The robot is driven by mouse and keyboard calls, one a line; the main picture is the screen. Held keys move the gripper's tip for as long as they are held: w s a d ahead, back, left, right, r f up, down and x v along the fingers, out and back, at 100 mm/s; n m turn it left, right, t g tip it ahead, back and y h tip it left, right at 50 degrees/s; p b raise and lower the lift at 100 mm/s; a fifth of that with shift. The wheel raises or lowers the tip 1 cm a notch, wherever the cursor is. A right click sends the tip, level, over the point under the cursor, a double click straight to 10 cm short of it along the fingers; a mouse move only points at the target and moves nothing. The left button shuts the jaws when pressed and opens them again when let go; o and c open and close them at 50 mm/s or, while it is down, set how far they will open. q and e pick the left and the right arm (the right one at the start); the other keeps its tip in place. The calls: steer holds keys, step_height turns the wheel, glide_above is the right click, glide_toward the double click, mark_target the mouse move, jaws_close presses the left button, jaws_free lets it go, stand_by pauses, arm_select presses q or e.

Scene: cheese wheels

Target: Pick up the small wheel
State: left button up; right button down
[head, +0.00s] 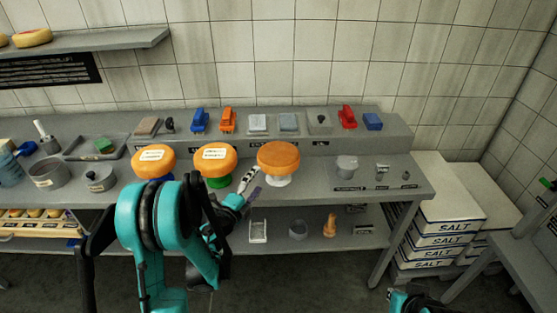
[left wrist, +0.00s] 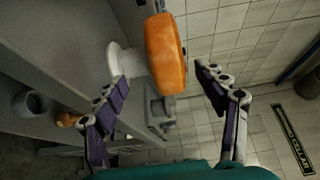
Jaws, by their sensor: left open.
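Three orange cheese wheels stand in a row on the bench: one on a blue stand (head: 153,158), one on a green stand (head: 215,160), and one on a white stand (head: 278,157). The first two carry white labels too small to read; I cannot tell by size which is the small wheel. My left gripper (head: 251,185) is open and empty, just left of the white stand. In the left wrist view the white-stand wheel (left wrist: 166,55) lies ahead, around the gap between the spread fingers (left wrist: 160,78). My right arm barely shows at the bottom edge; its jaws are unclear.
More cheese wheels (head: 32,37) sit on the wall shelf. Coloured blocks and tools line the raised back ledge (head: 265,112). Grey weights (head: 346,165) stand right of the wheels. Salt boxes (head: 440,227) are stacked at the right. The lower shelf holds small items.

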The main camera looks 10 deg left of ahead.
mark_target(265, 169)
arm_select(q)
steer(key=x, duration=0.7)
steer(key=shift+w+d+r+b, duration=0.2)
steer(key=shift+r+b, duration=0.2)
jaws_close()
